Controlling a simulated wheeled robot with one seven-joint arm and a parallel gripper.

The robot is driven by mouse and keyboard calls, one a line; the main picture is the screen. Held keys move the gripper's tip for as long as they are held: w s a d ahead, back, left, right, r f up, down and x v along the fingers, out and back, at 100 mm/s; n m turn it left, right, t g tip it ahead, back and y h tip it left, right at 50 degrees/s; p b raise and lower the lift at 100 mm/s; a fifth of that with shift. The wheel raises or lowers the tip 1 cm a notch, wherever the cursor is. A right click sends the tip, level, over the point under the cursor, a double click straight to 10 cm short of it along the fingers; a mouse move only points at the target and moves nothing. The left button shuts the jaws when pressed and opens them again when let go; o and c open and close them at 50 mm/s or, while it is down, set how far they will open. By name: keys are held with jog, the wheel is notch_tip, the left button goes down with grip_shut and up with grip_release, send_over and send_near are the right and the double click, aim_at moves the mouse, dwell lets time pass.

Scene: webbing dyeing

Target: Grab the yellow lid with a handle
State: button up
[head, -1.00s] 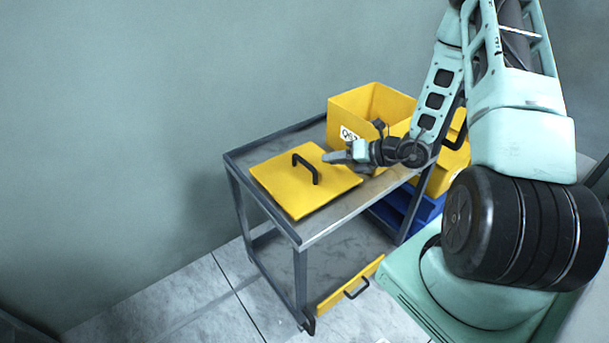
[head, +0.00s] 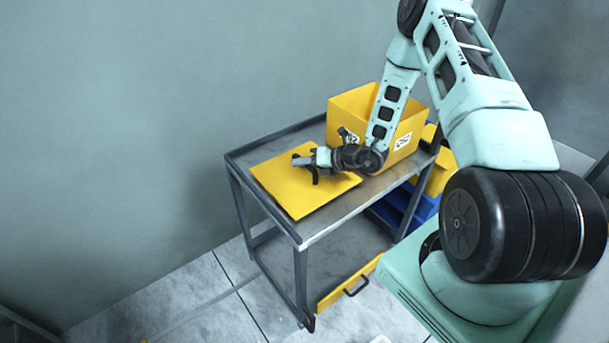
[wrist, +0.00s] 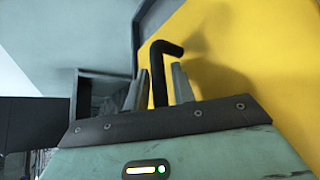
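The yellow lid (head: 286,191) lies flat on the top shelf of the grey cart, and fills the right of the wrist view (wrist: 245,60). Its black handle (wrist: 159,62) stands up from it. In the head view my gripper (head: 301,160) is over the lid at the handle and hides most of it. In the wrist view my gripper (wrist: 157,76) has its two fingers apart, with the handle between them. Gaps show beside the handle, so I see no firm grip.
An open yellow bin (head: 375,115) stands behind my gripper on the cart (head: 345,212). Blue bins (head: 412,205) are at the cart's right side. Another yellow piece with a black handle (head: 345,287) is low by the cart. A wall is behind.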

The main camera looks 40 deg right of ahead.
grip_shut()
jog(key=shift+r, duration=0.15)
